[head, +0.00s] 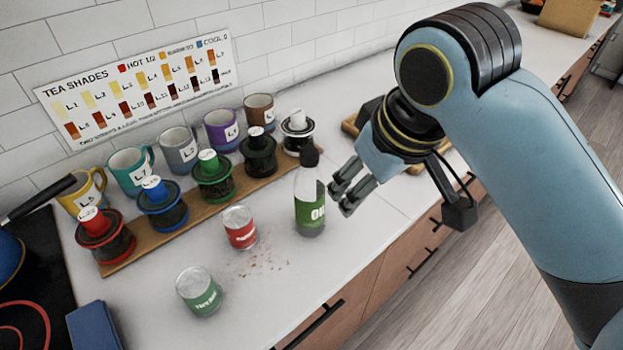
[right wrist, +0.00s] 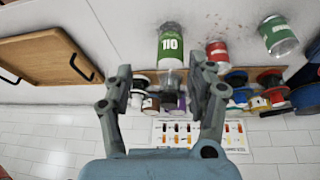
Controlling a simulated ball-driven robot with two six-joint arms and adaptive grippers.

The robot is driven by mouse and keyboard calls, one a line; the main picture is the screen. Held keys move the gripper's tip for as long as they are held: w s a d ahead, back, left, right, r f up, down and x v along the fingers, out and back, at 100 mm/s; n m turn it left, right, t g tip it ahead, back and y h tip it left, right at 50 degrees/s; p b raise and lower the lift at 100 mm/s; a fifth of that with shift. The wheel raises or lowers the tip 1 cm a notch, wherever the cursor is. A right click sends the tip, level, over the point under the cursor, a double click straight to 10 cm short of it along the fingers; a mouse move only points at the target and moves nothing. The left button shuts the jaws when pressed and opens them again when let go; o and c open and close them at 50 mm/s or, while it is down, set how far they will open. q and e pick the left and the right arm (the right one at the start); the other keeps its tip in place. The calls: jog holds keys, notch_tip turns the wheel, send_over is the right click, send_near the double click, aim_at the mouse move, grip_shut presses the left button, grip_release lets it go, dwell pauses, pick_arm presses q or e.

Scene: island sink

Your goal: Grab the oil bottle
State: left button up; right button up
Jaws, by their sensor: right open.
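The oil bottle (head: 311,216) stands upright on the white counter, clear with a dark cap and a green label. My right gripper (head: 339,199) is just to the right of the bottle, open and empty, with its fingers pointing toward it. In the right wrist view the bottle (right wrist: 171,45) appears upside down, ahead of and between the open fingers of the right gripper (right wrist: 162,68). I cannot tell whether a finger touches it. My left gripper is not in view.
Behind is a wooden board (head: 135,262) with several lidded jars and mugs. A wooden tray (right wrist: 45,55) lies beside the gripper.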

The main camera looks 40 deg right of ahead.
jog(key=m, duration=0.1)
send_near(310, 153)
jog(key=x, duration=0.5)
jog(key=shift+s+a, duration=0.15)
jog(key=shift+s, duration=0.05)
jog(key=p+x, duration=0.1)
jog(key=x, duration=0.4)
jog(key=shift+w, duration=0.15)
jog(key=shift+w+d+f, duration=0.2)
jog(key=shift+w+f, duration=0.05)
jog(key=shift+f, duration=0.2)
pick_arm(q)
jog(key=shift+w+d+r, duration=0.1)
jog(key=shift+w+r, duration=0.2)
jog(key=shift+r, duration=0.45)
pick_arm(e)
jog(key=shift+t, duration=0.3)
grip_shut()
